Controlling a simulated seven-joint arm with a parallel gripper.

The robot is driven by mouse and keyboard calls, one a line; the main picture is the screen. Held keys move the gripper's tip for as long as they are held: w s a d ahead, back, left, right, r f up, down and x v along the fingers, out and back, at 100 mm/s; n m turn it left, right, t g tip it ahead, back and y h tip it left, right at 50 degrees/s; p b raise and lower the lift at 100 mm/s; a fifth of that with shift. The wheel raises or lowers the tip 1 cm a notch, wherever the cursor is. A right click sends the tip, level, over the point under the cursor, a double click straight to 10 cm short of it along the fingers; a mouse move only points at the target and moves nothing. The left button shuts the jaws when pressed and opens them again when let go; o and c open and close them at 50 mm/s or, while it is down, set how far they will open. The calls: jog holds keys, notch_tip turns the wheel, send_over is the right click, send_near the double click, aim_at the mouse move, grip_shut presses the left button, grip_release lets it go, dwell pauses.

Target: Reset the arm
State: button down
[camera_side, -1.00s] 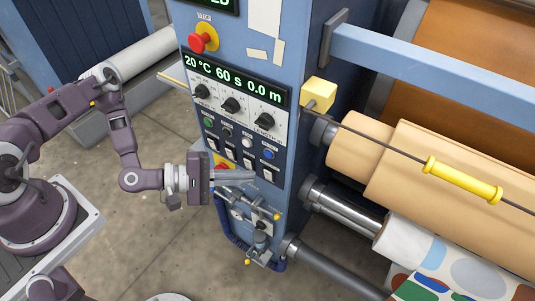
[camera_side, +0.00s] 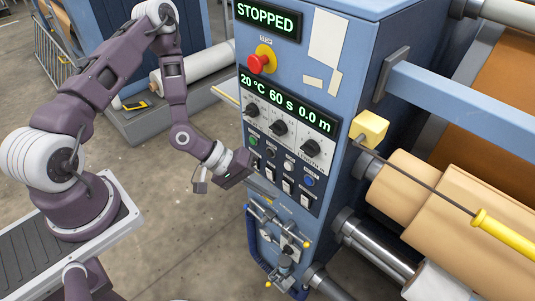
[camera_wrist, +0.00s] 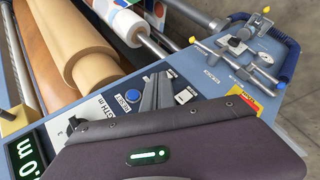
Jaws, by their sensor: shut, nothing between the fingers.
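My arm reaches in from the left in the side view. My gripper (camera_side: 264,189) is shut and empty, its fingers pointing at the lower left of the press's control panel, near the row of white switches. I cannot tell whether the fingertips touch the panel. The blue button also shows in the side view (camera_side: 309,181). The display (camera_side: 268,19) reads STOPPED.
The panel has a readout (camera_side: 289,103) of 20 °C, 60 s, 0.0 m, knobs (camera_side: 279,128) and a red stop button (camera_side: 261,62). Below are metal fittings (camera_side: 283,240). Rolls (camera_side: 440,195) and a yellow-handled bar (camera_side: 500,235) lie right. The floor (camera_side: 190,240) is clear.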

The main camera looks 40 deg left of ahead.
jog(key=a+r+m+y, duration=0.5)
jog(key=a+r+y, duration=0.45)
jog(key=r, duration=0.65)
jog(key=s+d+r+m+h, duration=0.1)
jog(key=s+r+m, duration=0.1)
jog(key=s+r, duration=1.3)
jog(key=s, duration=0.3)
jog(key=shift+s+d, duration=0.25)
jog(key=shift+s, duration=0.15)
